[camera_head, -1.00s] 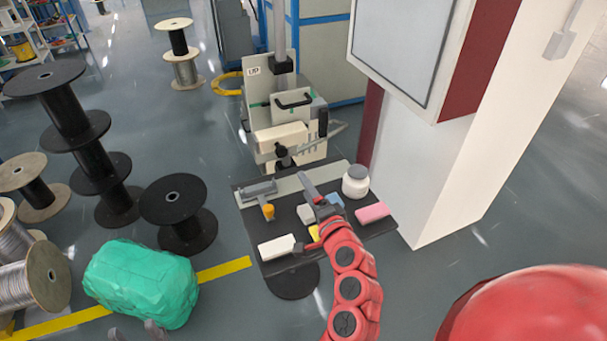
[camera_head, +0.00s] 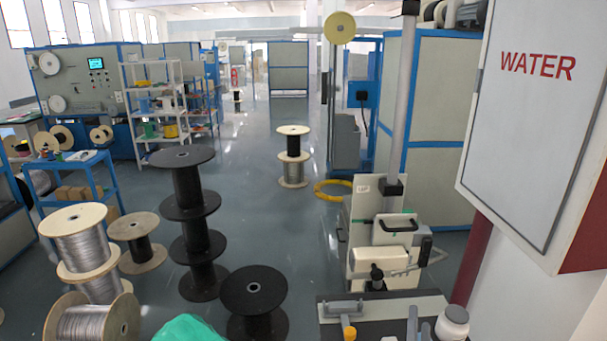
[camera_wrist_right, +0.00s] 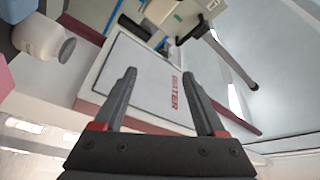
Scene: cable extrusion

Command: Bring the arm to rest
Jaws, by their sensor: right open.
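My right gripper (camera_head: 418,322) shows only as two grey fingertips at the bottom edge of the head view, in front of the dark table (camera_head: 375,310). The rest of that arm is out of frame. In the right wrist view the right gripper (camera_wrist_right: 158,75) has its two dark fingers wide apart, with nothing between them. Beyond them is the white WATER cabinet (camera_wrist_right: 150,90), which also stands at the right of the head view (camera_head: 530,120). My left gripper is in neither view.
A white jar (camera_head: 452,323) stands on the table, right of the fingertips; it also shows in the wrist view (camera_wrist_right: 40,38). An orange-topped piece (camera_head: 349,333) lies to the left. A bench machine (camera_head: 390,240) stands behind. Black spools (camera_head: 195,225) and a green bundle (camera_head: 188,331) are left.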

